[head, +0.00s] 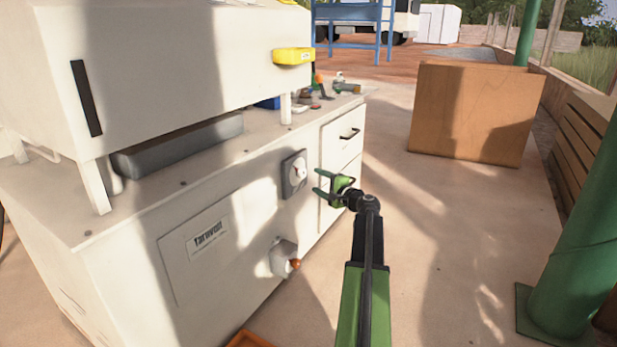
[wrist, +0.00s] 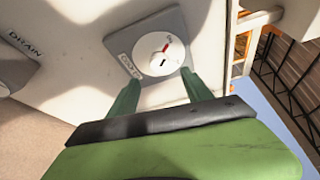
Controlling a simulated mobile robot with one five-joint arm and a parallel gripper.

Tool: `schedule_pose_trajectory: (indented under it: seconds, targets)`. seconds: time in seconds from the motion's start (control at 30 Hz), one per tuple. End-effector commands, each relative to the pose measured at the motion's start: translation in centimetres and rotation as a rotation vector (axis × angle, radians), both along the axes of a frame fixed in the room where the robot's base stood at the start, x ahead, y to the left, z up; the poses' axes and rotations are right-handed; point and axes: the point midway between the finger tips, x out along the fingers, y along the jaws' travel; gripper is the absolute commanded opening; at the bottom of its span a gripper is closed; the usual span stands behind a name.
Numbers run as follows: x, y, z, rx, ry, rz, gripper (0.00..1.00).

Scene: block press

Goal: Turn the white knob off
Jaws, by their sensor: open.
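The white knob (head: 298,172) is round and sits on a grey square plate (head: 287,184) on the front of the white machine cabinet (head: 150,235). In the wrist view the knob (wrist: 158,53) has a red mark near its upper right, and a label lies beside it on the plate. My gripper (head: 318,182) is green and open, just right of the knob in the head view. In the wrist view its two fingers (wrist: 163,92) point at the plate, with the knob beyond and between their tips. I see no clear contact with the knob.
A second fitting with an orange-red tip (head: 294,263) sticks out lower on the cabinet. A part labelled DRAIN (wrist: 15,65) shows at left in the wrist view. Drawers (head: 340,155) are right of the knob. A wooden box (head: 475,115) and green post (head: 580,240) stand right; floor between is clear.

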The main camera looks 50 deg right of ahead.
Motion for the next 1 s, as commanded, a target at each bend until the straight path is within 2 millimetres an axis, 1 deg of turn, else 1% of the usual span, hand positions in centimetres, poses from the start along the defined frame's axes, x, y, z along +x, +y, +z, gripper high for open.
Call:
schedule_pose_trajectory:
  seconds: [0.03, 0.1, 0.2, 0.33, 0.5, 1.0]
  targets:
    - [-1.8, 0.5, 0.2, 0.000, 0.000, -0.002, 0.58]
    - [-3.6, 0.8, 0.3, 0.000, 0.000, -0.001, 0.58]
    - [-5.8, 1.1, 0.4, 0.000, 0.000, -0.001, 0.58]
    - [-7.8, 1.3, 0.5, 0.000, 0.000, 0.000, 0.58]
    - [-8.7, 1.4, 0.5, -0.001, 0.001, 0.002, 0.58]
    - [-8.6, 1.4, 0.5, -0.001, 0.001, 0.002, 0.58]
